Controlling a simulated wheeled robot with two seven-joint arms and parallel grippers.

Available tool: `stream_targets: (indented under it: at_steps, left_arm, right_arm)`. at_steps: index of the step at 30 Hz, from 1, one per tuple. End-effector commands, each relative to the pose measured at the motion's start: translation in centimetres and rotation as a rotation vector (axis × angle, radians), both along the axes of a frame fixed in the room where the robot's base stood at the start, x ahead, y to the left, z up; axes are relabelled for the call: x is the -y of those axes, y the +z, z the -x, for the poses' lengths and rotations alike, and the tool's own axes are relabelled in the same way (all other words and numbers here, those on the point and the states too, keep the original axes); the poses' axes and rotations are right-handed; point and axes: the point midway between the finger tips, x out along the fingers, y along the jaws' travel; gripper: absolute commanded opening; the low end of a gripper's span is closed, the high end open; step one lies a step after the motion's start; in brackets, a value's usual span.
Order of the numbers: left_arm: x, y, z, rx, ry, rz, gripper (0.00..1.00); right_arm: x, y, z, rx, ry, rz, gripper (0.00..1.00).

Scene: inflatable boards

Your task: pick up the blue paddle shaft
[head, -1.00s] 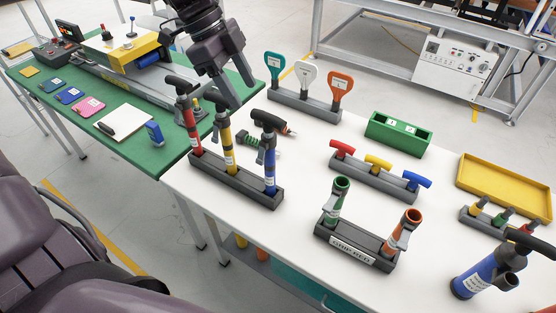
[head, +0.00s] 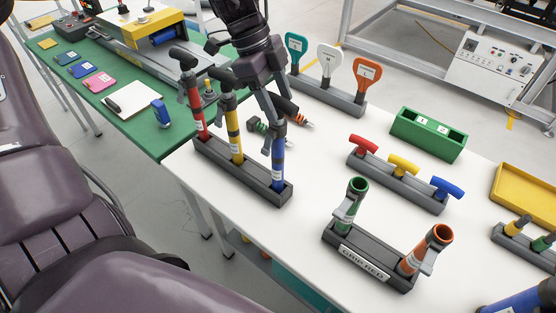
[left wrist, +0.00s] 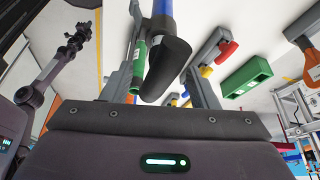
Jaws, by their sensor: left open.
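The blue paddle shaft (head: 278,165) stands upright at the right end of a dark rack (head: 236,178), beside a yellow shaft (head: 235,135) and a red shaft (head: 195,105). My left gripper (head: 275,112) is open, pointing down at the top of the blue shaft. In the left wrist view, the shaft's black handle (left wrist: 166,68) lies between the two fingers, with the blue tube (left wrist: 162,8) beyond it. In the head view the gripper hides most of the handle. A dark jointed arm, apparently my right one, shows at the left of the wrist view; its small gripper (left wrist: 80,35) is unclear.
A rack of coloured T-grips (head: 400,190), a labelled rack (head: 345,238) and a green box (head: 428,135) stand to the right. White table is clear between them.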

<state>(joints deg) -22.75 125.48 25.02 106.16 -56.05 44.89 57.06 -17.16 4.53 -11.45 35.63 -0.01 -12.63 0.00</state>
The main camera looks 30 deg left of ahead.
Motion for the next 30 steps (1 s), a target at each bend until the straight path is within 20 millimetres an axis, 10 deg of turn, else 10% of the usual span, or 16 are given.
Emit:
stream_targets:
  at_steps: [17,30]
  left_arm:
    - [1.3,-3.9,-0.1,-0.001,0.002,0.000,0.53]
    - [1.3,-3.9,-0.1,-0.001,0.002,0.000,0.00]
  right_arm:
    - [0.0,1.7,0.1,-0.001,0.001,0.000,0.00]
    - [0.0,1.7,0.1,-0.002,0.001,0.001,0.00]
